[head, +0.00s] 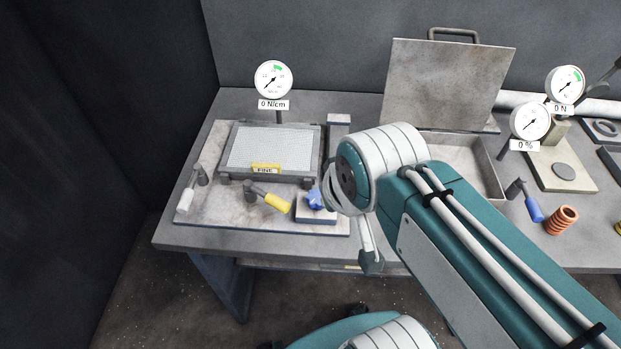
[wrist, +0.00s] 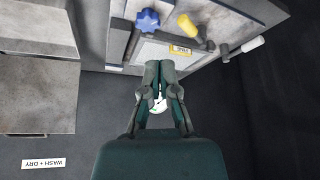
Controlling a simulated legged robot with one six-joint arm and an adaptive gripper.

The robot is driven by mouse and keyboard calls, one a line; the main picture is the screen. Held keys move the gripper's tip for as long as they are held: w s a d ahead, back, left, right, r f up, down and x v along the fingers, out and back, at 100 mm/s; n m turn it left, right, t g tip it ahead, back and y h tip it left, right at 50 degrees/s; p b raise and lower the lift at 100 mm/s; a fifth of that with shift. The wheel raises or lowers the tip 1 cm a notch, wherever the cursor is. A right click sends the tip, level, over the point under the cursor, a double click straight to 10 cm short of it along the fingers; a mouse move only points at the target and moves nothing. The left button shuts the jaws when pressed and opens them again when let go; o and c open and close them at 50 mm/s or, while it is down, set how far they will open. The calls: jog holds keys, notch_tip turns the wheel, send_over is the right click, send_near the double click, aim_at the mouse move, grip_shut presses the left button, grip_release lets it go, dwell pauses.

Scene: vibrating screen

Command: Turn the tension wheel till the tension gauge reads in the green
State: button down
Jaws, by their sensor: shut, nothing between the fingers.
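The tension wheel, a blue star-shaped knob (head: 315,199), sits on a small block at the front right of the screen unit's base plate. It also shows in the wrist view (wrist: 147,20), above and left of my fingertips. The tension gauge (head: 273,79) is a round white dial on a post behind the screen, labelled 0 N/cm. Its needle points to the lower left, away from the green band at the upper right. My gripper (wrist: 160,65) is shut and empty, apart from the knob. In the head view my arm hides most of it.
The screen deck (head: 270,147) has a yellow label. A yellow-handled lever (head: 277,203) lies left of the knob, and a white-handled one (head: 185,201) at the far left. An open-lidded metal box (head: 466,160) stands right. Two more gauges, a blue-handled lever and an orange spring (head: 562,219) are farther right.

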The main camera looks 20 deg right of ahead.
jog(key=c, duration=1.3)
grip_release()
jog(key=shift+c, duration=0.2)
jog(key=o, duration=1.1)
jog(key=shift+w+m, duration=0.35)
jog(key=shift+m, duration=0.05)
jog(key=shift+c, duration=0.2)
jog(key=shift+o, duration=1.4)
jog(key=w+m, duration=0.1)
jog(key=w+m+g, duration=0.1)
jog(key=w, duration=0.1)
jog(key=w+d+m+g, duration=0.1)
jog(key=m, duration=0.1)
jog(key=shift+w+f, duration=0.15)
jog(key=shift+f, duration=0.15)
jog(key=m+g, duration=0.4)
jog(key=m, duration=0.2)
send_near(317, 196)
jog(key=shift+m, duration=0.3)
notch_tip(317, 196, down, 10)
jog(key=shift+r, duration=0.15)
jog(key=shift+c, duration=0.3)
jog(key=c, duration=0.8)
